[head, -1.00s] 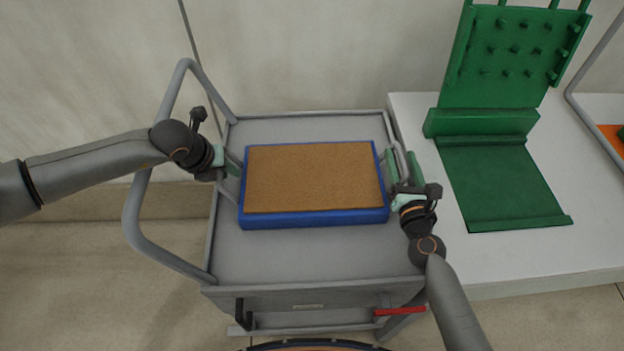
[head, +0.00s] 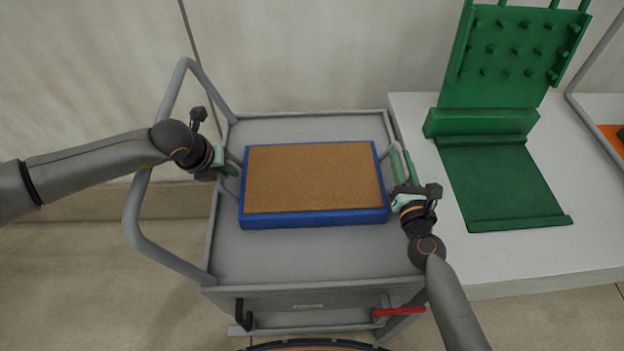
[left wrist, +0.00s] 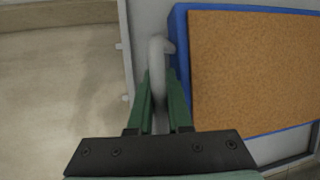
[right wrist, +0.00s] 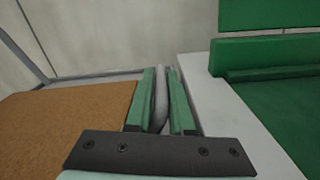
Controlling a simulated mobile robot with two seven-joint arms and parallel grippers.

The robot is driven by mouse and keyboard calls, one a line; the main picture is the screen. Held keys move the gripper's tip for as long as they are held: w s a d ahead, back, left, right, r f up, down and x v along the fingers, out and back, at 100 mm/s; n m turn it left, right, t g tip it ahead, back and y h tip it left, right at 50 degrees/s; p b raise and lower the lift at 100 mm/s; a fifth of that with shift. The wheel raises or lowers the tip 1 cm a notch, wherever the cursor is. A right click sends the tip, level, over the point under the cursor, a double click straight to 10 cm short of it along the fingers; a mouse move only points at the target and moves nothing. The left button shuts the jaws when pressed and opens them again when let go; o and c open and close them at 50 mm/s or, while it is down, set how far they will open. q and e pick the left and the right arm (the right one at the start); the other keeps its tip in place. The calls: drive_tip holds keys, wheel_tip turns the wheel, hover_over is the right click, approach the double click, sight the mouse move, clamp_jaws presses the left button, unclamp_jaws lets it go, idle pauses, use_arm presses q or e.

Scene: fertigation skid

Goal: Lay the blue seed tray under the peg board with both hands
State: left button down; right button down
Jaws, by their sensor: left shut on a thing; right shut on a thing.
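The blue seed tray (head: 315,219), filled with a flat brown surface, sits on the grey cart top. It has a grey loop handle at each short end. My left gripper (head: 236,171) is shut on the left handle (left wrist: 157,70), seen between its fingers in the left wrist view. My right gripper (head: 402,170) is shut on the right handle (right wrist: 160,95), seen between its fingers in the right wrist view. The green peg board (head: 510,55) stands upright on the white table at the right, with a flat green base (head: 500,180) in front of it.
The grey cart (head: 300,260) has raised edges and a tube handle (head: 135,215) at its left. The white table (head: 570,245) adjoins the cart's right side. The green base is bare, with a low lip along its front. A red lever (head: 400,311) sticks out at the cart's front right.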

use_arm(q)
drive_tip(key=shift+a, duration=0.1)
idle(0.6)
drive_tip(key=shift+w+r, duration=0.15)
drive_tip(key=shift+r, duration=0.1)
use_arm(e)
drive_tip(key=shift+w+d+r, duration=0.1)
drive_tip(key=shift+r, duration=0.1)
